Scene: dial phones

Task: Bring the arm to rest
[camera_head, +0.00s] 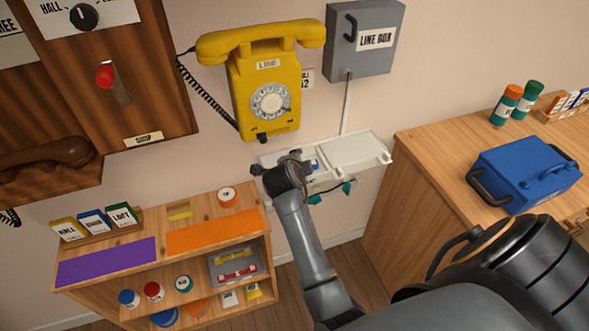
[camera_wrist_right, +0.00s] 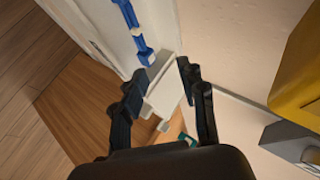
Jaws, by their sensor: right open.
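My right arm reaches in from the lower right in the head view. Its gripper (camera_head: 283,167) is in front of the wall, just below the yellow wall phone (camera_head: 270,88) and at the left end of a white wall tray (camera_head: 352,150). In the right wrist view the gripper (camera_wrist_right: 161,72) has its two fingers apart, with nothing held between them. A pale block-like part shows beyond the fingers, and a yellow surface (camera_wrist_right: 300,75) is at the right edge. My left gripper is not in view.
A grey line box (camera_head: 364,40) is right of the phone. A low shelf (camera_head: 262,270) with coloured mats, cards and jars stands lower left. A wooden cabinet (camera_head: 425,150) at right bears a blue toolbox (camera_head: 525,168). Wood panels with a brown handset are at left.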

